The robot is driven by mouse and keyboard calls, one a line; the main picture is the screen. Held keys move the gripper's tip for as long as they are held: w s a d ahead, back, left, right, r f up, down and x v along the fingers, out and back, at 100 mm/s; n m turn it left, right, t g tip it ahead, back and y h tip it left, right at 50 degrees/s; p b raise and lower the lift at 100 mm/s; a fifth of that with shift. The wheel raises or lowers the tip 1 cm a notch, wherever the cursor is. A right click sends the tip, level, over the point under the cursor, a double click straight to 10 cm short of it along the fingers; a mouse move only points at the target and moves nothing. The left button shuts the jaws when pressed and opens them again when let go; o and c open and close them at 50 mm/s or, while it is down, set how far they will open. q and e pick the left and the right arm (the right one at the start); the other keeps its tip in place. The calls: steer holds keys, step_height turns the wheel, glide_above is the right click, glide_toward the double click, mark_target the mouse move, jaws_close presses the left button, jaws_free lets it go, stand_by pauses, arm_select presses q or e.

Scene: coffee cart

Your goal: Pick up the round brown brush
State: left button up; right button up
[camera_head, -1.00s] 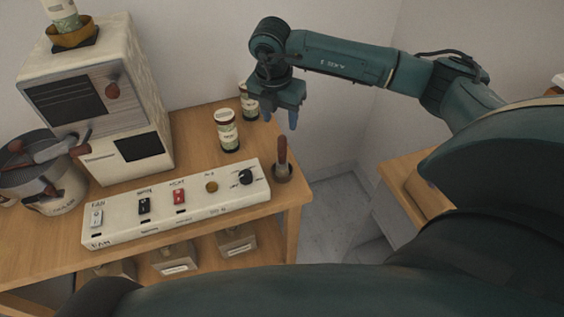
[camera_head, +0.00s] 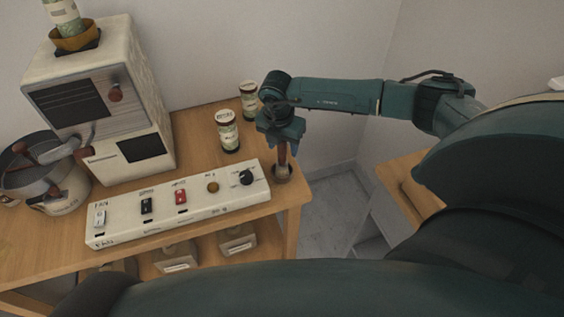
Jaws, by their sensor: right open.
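The round brown brush (camera_head: 282,172) stands upright at the right end of the wooden cart top, its handle pointing up from a round base. My right gripper (camera_head: 281,150) is directly over it, pointing down, with its fingers at the upper part of the handle. The fingers are open and partly hide the handle. I cannot tell whether they touch it. My left gripper is not in view.
A white switch panel (camera_head: 180,212) lies just left of the brush. Two jars stand behind it, the nearer one (camera_head: 228,132) close to my gripper. A coffee machine (camera_head: 150,110) and a metal pot (camera_head: 62,195) are at the left. The cart's right edge is close to the brush.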

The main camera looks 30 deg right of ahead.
steer(key=shift+c, duration=0.4)
jaws_close()
